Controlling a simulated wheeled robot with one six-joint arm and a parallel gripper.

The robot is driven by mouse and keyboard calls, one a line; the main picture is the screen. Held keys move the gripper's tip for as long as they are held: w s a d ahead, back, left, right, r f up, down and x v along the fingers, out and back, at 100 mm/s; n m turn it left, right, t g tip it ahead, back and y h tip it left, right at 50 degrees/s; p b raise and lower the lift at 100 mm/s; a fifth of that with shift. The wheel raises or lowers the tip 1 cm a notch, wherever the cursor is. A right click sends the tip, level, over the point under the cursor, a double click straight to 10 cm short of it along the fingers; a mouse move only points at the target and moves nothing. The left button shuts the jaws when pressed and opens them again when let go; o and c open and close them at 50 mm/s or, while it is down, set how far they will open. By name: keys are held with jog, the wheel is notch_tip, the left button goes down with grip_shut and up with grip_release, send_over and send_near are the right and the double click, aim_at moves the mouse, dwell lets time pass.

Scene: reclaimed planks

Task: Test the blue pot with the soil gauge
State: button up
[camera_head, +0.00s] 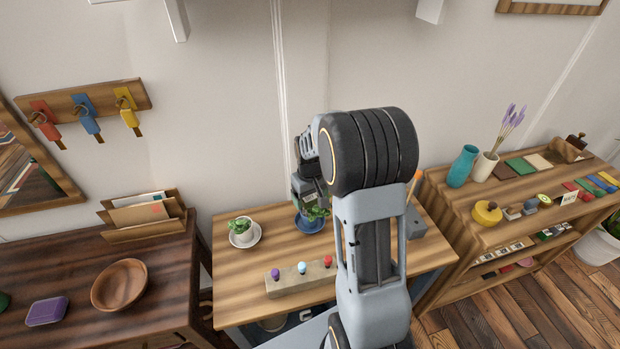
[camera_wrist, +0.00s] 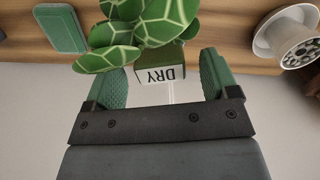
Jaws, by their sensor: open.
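In the head view, a leafy plant (camera_head: 318,212) stands by a blue saucer (camera_head: 311,226) on the wooden table; my arm hides part of it, and the pot itself is hardly visible. My gripper (camera_head: 308,188) is just above and behind this plant. In the wrist view, my gripper (camera_wrist: 158,82) is open, with green fingers on either side of a small green block with a pale face reading "DRY" (camera_wrist: 162,72), upside down. It looks like the soil gauge's head. Patterned green leaves (camera_wrist: 130,35) overlap it. Whether the fingers touch it cannot be told.
A white pot with a plant (camera_head: 241,231) stands on a white saucer to the left. A block with purple, light blue and red knobs (camera_head: 300,278) lies at the table's front. A grey box (camera_head: 414,222) is at the right. Bare wood lies between these.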

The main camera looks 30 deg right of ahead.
notch_tip(320, 180, up, 11)
dwell(0.4)
jog(key=shift+r, duration=0.15)
notch_tip(320, 180, up, 9)
jog(key=p, duration=0.8)
dwell(0.7)
dwell(0.5)
jog(key=s+a+r+t, duration=0.1)
jog(key=s+a, duration=0.3)
jog(key=s, duration=0.4)
jog(key=s+a+r+t, duration=0.1)
jog(key=s+a+t, duration=0.2)
jog(key=s+a, duration=0.2)
jog(key=s, duration=0.3)
jog(key=shift+a+m, duration=0.25)
jog(key=shift+m, duration=0.15)
